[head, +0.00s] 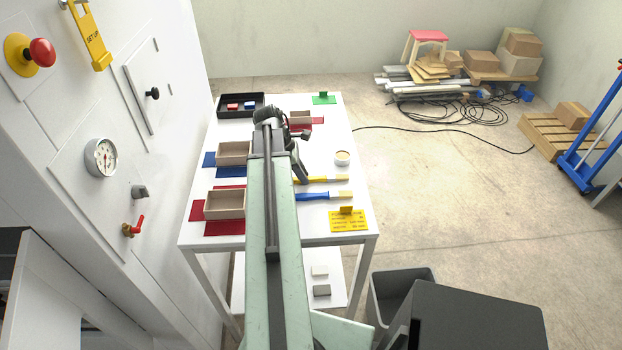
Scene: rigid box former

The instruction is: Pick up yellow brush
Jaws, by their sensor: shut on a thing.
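The yellow brush (321,180) is over the right half of the white table, with its handle toward the left and its pale bristles toward the right. My gripper (300,178) is at the left end of its handle and is shut on it. My arm hides part of the gripper and the far left end of the handle. I cannot tell whether the brush touches the table top. A blue brush (318,197) lies just in front of it, roughly parallel.
A small round tub (342,157) stands behind the brush, and a yellow sign (348,221) stands in front. Open boxes (225,205) on coloured sheets fill the table's left side. A dark tray (241,105) and a green piece (324,98) are at the back.

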